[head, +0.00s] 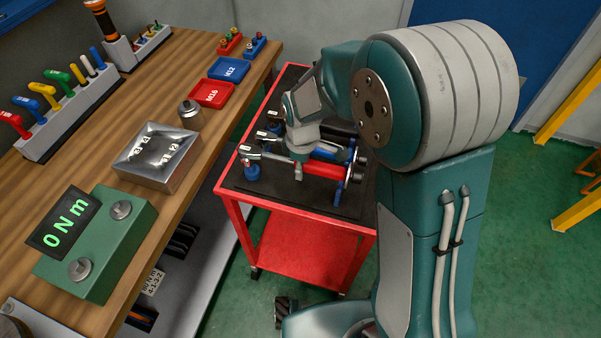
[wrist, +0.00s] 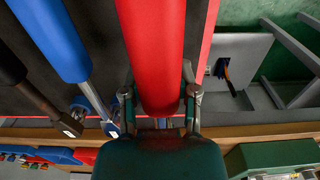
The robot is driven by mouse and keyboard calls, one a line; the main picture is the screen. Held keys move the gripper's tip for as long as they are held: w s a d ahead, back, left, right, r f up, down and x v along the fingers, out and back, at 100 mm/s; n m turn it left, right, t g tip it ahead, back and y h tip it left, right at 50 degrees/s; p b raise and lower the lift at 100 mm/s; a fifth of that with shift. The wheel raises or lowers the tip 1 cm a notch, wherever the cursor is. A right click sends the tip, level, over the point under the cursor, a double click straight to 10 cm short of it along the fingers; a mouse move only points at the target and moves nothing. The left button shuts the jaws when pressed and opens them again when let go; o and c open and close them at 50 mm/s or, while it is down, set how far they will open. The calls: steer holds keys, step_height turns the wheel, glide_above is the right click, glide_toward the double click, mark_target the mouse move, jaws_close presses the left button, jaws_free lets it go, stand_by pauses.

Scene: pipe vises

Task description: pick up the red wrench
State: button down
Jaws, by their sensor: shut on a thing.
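The red wrench (head: 325,170) lies along the black top of the red cart in the head view, its thick red handle reaching to the right of my gripper. In the wrist view the red handle (wrist: 152,45) runs up from between the fingers. My gripper (head: 298,174) points down at the wrench and is shut on its handle. The fingers of my gripper (wrist: 158,98) sit on both sides of the handle in the wrist view. I cannot tell whether the wrench touches the cart top. My arm hides part of the cart's right side.
A blue wrench (wrist: 58,38) and a black wrench (wrist: 12,68) lie beside the red one. The red cart (head: 300,218) stands against the wooden workbench (head: 190,58). The bench holds a green torque tester (head: 100,240), a metal box (head: 157,155) and small trays.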

steer(key=s+d+r, duration=0.6)
steer(key=s+r, duration=0.3)
steer(key=s, duration=0.3)
steer(key=shift+s, duration=0.2)
